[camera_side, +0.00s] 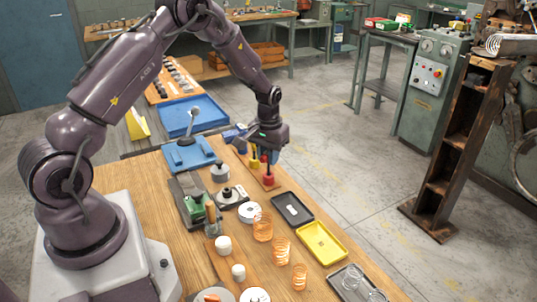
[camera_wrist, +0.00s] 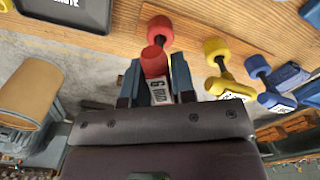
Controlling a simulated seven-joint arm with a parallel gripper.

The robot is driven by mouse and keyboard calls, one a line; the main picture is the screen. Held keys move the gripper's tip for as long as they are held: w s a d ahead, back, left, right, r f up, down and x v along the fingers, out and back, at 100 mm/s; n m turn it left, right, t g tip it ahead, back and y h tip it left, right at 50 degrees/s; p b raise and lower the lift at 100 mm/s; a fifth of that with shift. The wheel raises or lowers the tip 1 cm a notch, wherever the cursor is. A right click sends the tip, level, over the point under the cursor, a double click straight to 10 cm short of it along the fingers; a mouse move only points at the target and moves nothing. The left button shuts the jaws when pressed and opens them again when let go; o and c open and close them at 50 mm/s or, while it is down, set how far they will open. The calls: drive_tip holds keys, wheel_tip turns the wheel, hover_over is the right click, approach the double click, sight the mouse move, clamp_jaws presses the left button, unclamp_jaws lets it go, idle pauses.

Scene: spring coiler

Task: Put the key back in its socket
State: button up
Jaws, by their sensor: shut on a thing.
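A red key (camera_wrist: 153,58) with a white label (camera_wrist: 157,90) is between the two fingers of my gripper (camera_wrist: 157,85) in the wrist view, and the gripper is shut on it. A red round piece (camera_wrist: 160,28), apparently its socket, stands on the wooden board just beyond the key's end. The two overlap in the picture, so I cannot tell whether the key is seated. In the side view my gripper (camera_side: 268,150) is low over the board, above the red piece (camera_side: 268,180). Yellow (camera_wrist: 233,88) and blue (camera_wrist: 278,101) labelled pieces stand beside the red one.
The side view shows a dark tray (camera_side: 292,209) and a yellow tray (camera_side: 321,243) on the bench near the board. Orange springs (camera_side: 263,227) stand nearby. A blue press-like fixture (camera_side: 189,154) is left of my gripper. The bench's right edge is close to the board.

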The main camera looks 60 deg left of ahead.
drive_tip(key=shift+f, duration=0.6)
idle(0.3)
drive_tip(key=o, duration=1.2)
drive_tip(key=shift+o, duration=0.2)
drive_tip(key=shift+r, duration=5.65)
